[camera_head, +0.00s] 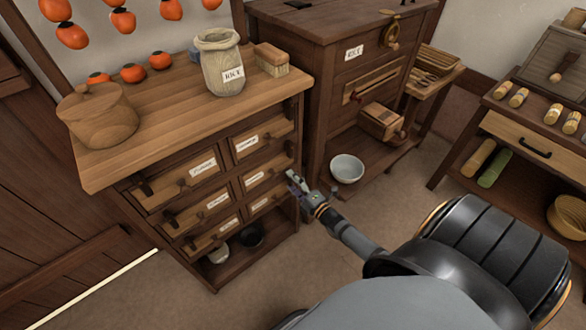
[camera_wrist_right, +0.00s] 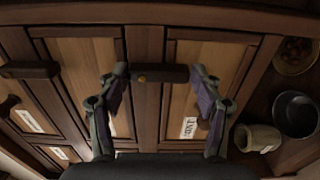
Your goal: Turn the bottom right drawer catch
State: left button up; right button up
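The bottom right drawer (camera_head: 266,203) is at the lower right of the wooden cabinet, above an open shelf. My right gripper (camera_head: 298,183) is in front of the cabinet's right side. In the right wrist view, the dark bar catch (camera_wrist_right: 165,74) has a brass pivot and lies across the rail, its long end over the edge of the bottom right drawer (camera_wrist_right: 185,95). That drawer looks shut, with a label and a knob. My right gripper's fingers (camera_wrist_right: 157,88) are apart, one on either side of the catch; contact cannot be told. The left gripper is out of view.
Another dark catch (camera_wrist_right: 30,70) is at the left of the wrist view. A dark bowl (camera_wrist_right: 295,114) and a pale jar (camera_wrist_right: 257,138) sit on the open shelf. A white bowl (camera_head: 347,168) stands on the low ledge right of my right gripper. The floor in front is clear.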

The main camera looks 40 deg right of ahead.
jog(key=shift+o, duration=1.3)
jog(key=s+d, duration=0.1)
jog(key=s, duration=1.1)
